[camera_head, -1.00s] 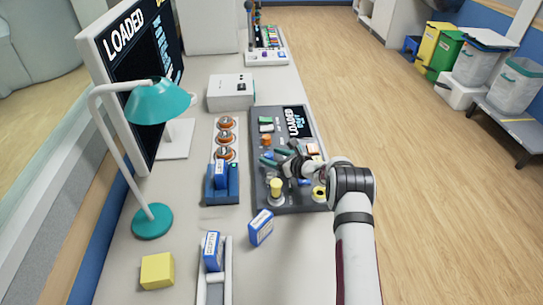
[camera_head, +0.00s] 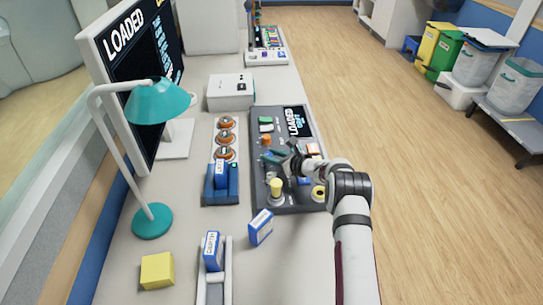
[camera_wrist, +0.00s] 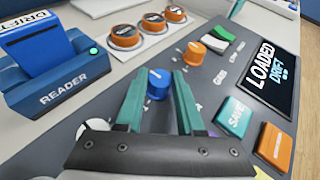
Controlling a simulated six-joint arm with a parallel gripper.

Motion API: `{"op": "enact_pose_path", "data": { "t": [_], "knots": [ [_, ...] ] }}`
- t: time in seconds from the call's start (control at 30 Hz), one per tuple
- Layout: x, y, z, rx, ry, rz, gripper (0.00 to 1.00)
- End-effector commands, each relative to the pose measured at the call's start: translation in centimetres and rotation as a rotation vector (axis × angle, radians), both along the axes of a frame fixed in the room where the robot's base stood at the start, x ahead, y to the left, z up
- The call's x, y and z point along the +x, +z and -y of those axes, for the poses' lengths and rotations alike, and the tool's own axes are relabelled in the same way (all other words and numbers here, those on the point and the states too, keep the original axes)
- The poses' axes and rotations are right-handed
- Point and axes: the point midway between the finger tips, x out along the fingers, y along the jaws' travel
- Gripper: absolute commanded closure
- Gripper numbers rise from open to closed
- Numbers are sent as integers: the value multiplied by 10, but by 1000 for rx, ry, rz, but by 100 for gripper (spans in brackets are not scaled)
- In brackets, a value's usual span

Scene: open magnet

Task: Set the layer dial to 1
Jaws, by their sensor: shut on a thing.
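A blue dial (camera_wrist: 158,84) with a pale pointer mark stands on the dark console (camera_head: 256,192). My gripper (camera_wrist: 159,78) has its two teal fingers on either side of this dial and is shut on it. In the head view my gripper (camera_head: 275,156) is low over the middle of the console and hides the dial. An orange dial (camera_wrist: 196,53) stands just beyond and is free of the fingers. The lettering by the blue dial is hidden or too small to read, so I cannot tell its setting.
Beside the fingers are a teal SAVE button (camera_wrist: 234,116), an orange button (camera_wrist: 274,146) and a screen reading LOADED DRIFT (camera_wrist: 270,76). A yellow plunger (camera_head: 276,187) stands at the console's front.

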Motion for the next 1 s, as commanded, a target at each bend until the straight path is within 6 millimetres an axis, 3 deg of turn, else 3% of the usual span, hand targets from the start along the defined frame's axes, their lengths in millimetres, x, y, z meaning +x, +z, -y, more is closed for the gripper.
{"op": "enact_pose_path", "data": {
  "t": [0.3,0.67,0.7,0.87,1.0],
  "knots": [
    [4,1,2,1,206,6,100],
    [2,1,3,-1,229,-1,100],
    [2,1,3,-1,229,-1,62],
    [2,1,3,-1,229,-2,34],
    [2,0,3,-2,228,-2,34]
  ]
}}
